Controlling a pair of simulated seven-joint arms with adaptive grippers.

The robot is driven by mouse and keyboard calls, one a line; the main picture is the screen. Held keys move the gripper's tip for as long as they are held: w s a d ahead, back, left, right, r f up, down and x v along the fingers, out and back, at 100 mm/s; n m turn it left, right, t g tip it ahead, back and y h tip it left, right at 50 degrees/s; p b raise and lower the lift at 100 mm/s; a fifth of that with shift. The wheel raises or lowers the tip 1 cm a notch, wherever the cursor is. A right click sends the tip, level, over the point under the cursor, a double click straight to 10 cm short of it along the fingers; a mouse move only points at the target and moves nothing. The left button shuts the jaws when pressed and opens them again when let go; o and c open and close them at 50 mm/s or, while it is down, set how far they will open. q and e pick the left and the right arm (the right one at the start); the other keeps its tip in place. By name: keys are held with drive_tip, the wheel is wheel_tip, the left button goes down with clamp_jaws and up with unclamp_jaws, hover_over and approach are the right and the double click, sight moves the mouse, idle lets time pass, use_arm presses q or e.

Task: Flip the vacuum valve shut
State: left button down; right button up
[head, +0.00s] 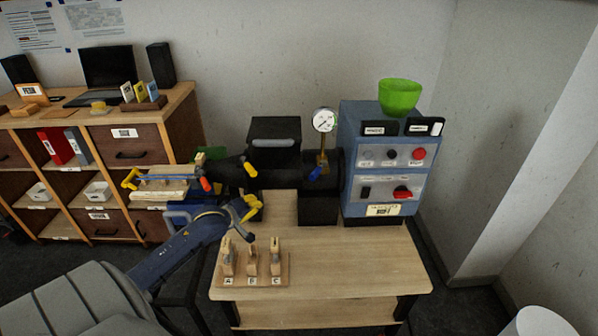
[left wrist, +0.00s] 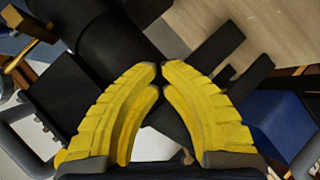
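A black apparatus (head: 228,173) runs horizontally along the back of the workbench, joined by a brass stem to a round white gauge (head: 324,120). It carries a yellow handle (head: 250,169), a blue handle (head: 315,173) and, near its left end, a red handle (head: 205,184). I cannot tell which of these is the vacuum valve. My left gripper (head: 256,208) is in front of and below the apparatus, left of the blue handle. In the left wrist view its yellow fingers (left wrist: 161,67) nearly meet at the tips, with nothing visible between them. My right gripper is not in view.
A wooden rack with slots labelled A, B, C (head: 254,269) stands at the bench's front left. A blue control cabinet (head: 381,160) with a green bowl (head: 399,95) on top stands at the right. The bench's front right (head: 360,265) is clear.

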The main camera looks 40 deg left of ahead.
sight(317, 171)
use_arm(q)
drive_tip(key=w+d+r+n+t+h, duration=0.1)
drive_tip(key=w+d+r+t+h, duration=0.2)
drive_tip(key=d+r, duration=0.7)
wheel_tip(317, 171, up, 2)
drive_tip(key=shift+d+r+n+t+h, duration=0.15)
drive_tip(key=shift+n+t+h, duration=0.25)
drive_tip(key=shift+t+h, duration=0.5)
drive_tip(key=shift+w, duration=0.1)
drive_tip(key=w+d, duration=0.1)
drive_tip(key=w, duration=0.8)
drive_tip(key=shift+w+d, duration=0.15)
drive_tip(key=shift+w, duration=0.25)
drive_tip(key=shift+d+y, duration=0.2)
drive_tip(key=shift+y, duration=0.1)
